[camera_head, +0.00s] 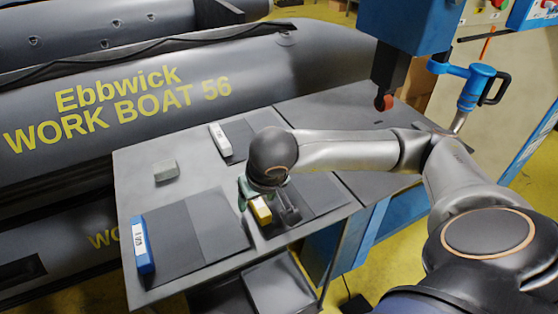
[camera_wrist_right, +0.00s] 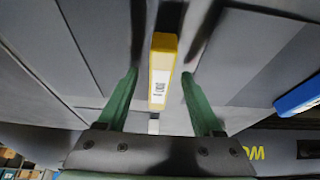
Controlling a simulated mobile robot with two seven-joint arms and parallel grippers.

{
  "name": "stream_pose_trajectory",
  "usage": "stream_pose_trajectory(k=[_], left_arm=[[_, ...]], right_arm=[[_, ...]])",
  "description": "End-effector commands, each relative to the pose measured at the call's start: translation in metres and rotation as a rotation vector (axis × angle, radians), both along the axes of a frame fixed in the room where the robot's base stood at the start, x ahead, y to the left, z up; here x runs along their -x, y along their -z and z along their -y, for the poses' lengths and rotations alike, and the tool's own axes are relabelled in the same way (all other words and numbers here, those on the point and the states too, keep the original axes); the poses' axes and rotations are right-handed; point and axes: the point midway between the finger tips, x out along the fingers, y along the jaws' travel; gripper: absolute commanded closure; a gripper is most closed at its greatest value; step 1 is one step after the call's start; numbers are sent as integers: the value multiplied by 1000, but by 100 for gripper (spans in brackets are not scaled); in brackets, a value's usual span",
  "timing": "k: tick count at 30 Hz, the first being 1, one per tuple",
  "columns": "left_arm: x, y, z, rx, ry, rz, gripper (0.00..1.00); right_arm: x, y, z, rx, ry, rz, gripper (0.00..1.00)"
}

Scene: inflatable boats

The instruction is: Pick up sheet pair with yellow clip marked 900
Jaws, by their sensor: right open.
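The yellow clip (camera_head: 261,211) sits on a dark sheet pair (camera_head: 318,192) near the table's front edge. In the right wrist view the yellow clip (camera_wrist_right: 162,70) carries a white label with a dark code; I cannot read a number on it. My right gripper (camera_head: 266,200) is open over the clip. In the wrist view its green fingers (camera_wrist_right: 160,84) stand on either side of the clip, with gaps visible on both sides. In the head view the hand partly hides the clip and sheets. My left gripper is not in view.
A blue clip (camera_head: 142,246) with dark sheets (camera_head: 200,235) lies at the left front. A white clip (camera_head: 220,140) with sheets lies behind, and a grey block (camera_head: 166,171) at left. The grey boat (camera_head: 180,90) borders the table (camera_head: 135,185). A blue machine (camera_head: 408,25) overhangs at right.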

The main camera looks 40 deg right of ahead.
Motion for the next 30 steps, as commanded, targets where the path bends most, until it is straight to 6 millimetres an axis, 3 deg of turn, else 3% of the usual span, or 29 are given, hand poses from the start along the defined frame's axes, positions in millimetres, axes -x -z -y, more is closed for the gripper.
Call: stream_pose_trajectory(k=[2, 19, 30], left_arm=[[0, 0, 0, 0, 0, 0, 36], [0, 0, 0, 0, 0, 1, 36], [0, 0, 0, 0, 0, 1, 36]], right_arm=[[0, 0, 0, -1, 0, 0, 37], [0, -1, 0, -1, 0, 1, 100], [0, -1, 0, -1, 1, 2, 100]])
